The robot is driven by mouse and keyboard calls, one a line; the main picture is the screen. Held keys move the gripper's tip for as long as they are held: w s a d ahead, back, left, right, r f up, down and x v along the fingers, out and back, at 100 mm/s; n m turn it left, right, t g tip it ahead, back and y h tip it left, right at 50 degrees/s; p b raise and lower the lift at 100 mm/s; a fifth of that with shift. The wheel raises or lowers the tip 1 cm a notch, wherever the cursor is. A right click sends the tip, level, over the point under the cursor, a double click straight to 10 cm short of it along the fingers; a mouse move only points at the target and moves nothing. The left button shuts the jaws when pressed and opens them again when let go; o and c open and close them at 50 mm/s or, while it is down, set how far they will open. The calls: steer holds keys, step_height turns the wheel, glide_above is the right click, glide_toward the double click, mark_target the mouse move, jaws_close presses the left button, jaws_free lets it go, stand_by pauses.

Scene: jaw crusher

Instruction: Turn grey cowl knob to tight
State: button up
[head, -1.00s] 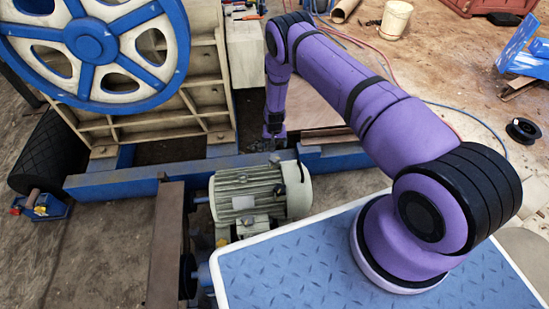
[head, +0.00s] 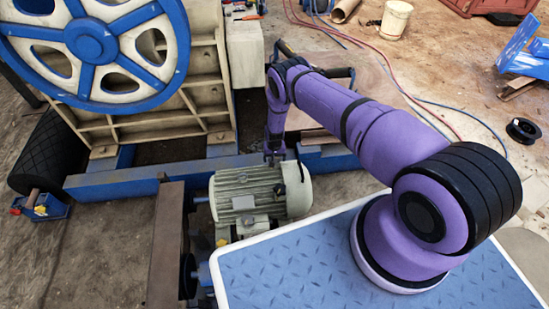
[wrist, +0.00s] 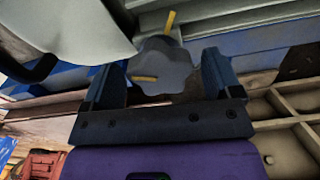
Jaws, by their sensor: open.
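The grey lobed knob (wrist: 160,62) shows in the wrist view between the two fingers of my gripper (wrist: 157,68). One yellow mark lies across the knob's lower left part, and another stands at its top edge; they are not lined up. The fingers are open, one on each side of the knob, with a gap visible at least on the left. In the head view my gripper (head: 273,157) points down at the far side of the ribbed motor (head: 240,190). The knob cannot be made out in the head view.
The pale motor housing (wrist: 75,25) fills the wrist view's upper left. A blue beam (head: 130,180) runs behind the motor. The crusher's blue and white flywheel (head: 110,45) stands at the left. Hoses (head: 410,95) lie on the floor behind my arm.

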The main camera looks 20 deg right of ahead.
steer(key=shift+c, duration=0.4)
steer(key=c, duration=0.8)
steer(key=shift+c, duration=0.2)
steer(key=shift+m, duration=0.3)
steer(key=m, duration=0.4)
steer(key=shift+m, duration=0.3)
steer(key=m, duration=0.9)
steer(key=shift+m, duration=2.5)
